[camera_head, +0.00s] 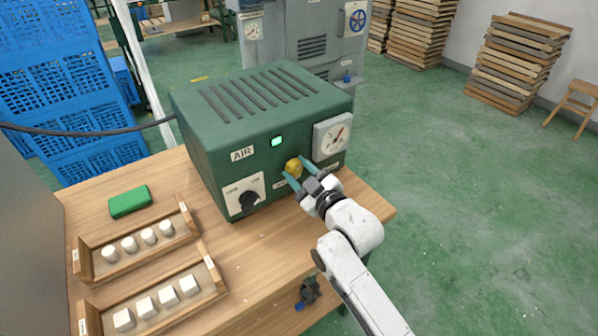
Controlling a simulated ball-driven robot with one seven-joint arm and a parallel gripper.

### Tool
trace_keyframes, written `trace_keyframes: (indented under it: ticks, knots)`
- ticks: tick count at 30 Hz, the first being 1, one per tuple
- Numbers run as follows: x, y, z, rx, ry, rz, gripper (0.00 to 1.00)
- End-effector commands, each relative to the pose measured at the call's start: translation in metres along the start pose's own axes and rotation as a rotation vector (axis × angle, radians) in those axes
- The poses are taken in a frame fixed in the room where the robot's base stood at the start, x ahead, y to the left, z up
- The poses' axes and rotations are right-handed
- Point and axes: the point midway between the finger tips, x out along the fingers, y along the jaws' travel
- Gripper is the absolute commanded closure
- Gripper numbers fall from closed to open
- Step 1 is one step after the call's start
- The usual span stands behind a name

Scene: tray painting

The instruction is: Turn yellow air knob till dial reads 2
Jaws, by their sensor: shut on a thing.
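The yellow air knob (293,166) sits on the front of the green box labelled AIR (230,120). My gripper (297,178) is at the knob, its teal fingers on either side of it and shut on it. The dial (331,136) is a pale square gauge to the upper right of the knob. Its needle slants up and to the right, but the numbers are too small to read. A lit green lamp (277,142) is to the upper left of the knob.
A black switch (249,199) is left of the knob on the box. Wooden trays of white pieces (82,262) and a green block (129,201) lie on the table (255,262). Blue crates (60,70) stand behind at left. Green floor is open at right.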

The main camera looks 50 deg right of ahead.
Motion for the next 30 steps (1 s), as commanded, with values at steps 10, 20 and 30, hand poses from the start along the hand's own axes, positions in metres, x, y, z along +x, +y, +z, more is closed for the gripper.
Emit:
trace_keyframes:
  ticks: [10,20,30]
  knots:
    - [0.0,0.0,0.0,0.001,0.0,-0.001,0.31]
    - [-0.009,0.0,0.002,0.0,-0.001,0.0,0.31]
    - [-0.069,-0.001,0.003,-0.001,-0.003,-0.001,0.31]
